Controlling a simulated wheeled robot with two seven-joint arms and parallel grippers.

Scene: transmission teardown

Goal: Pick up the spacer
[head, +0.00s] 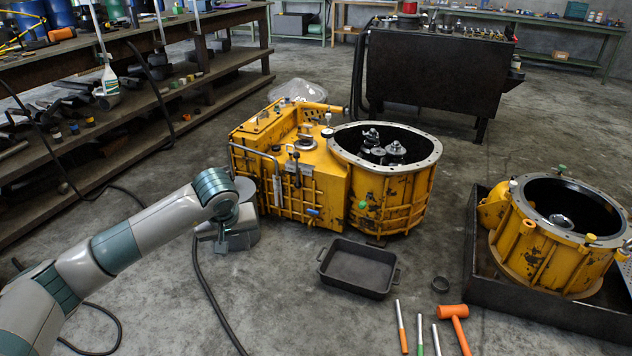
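My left gripper (222,246) hangs at the end of my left arm, in front of the yellow housing's left side. It is well to the left of the ring. Its fingers are small and partly hidden by the wrist, so I cannot tell whether they are open. My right gripper is out of view.
A black tray (357,269) stands before the large yellow housing (290,180). A smaller yellow housing (545,250) sits in a dark drip pan (590,318). Several hand tools and an orange mallet (455,316) lie at the front. A cable (205,285) crosses the floor.

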